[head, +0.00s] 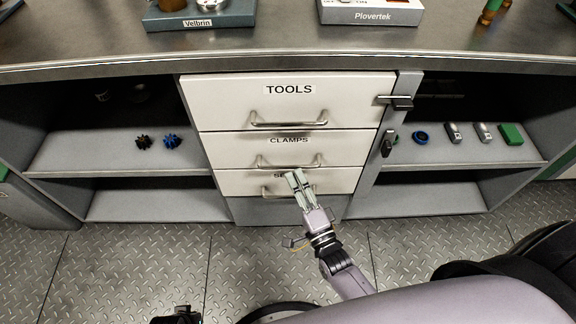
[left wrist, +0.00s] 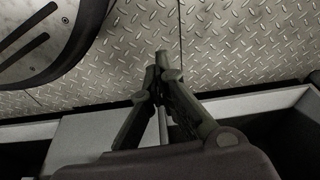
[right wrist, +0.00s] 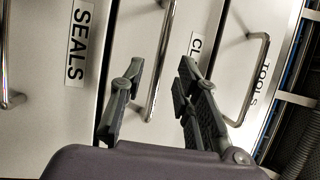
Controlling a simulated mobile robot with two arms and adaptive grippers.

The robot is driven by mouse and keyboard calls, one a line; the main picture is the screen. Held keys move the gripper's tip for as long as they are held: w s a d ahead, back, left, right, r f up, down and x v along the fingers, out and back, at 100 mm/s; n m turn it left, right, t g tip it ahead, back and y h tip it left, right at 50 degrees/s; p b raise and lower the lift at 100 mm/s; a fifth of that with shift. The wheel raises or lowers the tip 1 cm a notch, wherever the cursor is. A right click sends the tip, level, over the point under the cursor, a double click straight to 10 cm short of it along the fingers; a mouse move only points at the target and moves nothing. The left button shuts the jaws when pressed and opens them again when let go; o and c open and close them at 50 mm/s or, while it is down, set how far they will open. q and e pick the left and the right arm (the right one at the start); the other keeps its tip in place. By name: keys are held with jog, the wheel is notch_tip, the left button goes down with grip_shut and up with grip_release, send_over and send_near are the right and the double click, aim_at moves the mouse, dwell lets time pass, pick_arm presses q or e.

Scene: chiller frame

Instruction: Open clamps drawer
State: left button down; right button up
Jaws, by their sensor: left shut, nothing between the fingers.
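The clamps drawer (head: 229,148) is the middle of three cream drawers and looks shut. Its label and bar handle (head: 265,161) face me. In the right wrist view its handle (right wrist: 160,65) lies between the spread fingers of my right gripper (right wrist: 158,78), with no clear contact. In the head view the right gripper (head: 297,177) is just in front of the handle's lower right part and covers some of the seals label. My left gripper (left wrist: 162,62) is shut and empty, pointing over the floor in the left wrist view.
The tools drawer (head: 230,110) is above and the seals drawer (head: 232,184) below; both look shut. A dark latch (head: 396,102) sticks out at the right of the tools drawer. Open shelves flank the drawers. The plated floor (head: 140,265) in front is clear.

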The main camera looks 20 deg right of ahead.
aim_at(288, 166)
jog(key=shift+x, duration=2.65)
jog(key=shift+c, duration=0.5)
grip_shut()
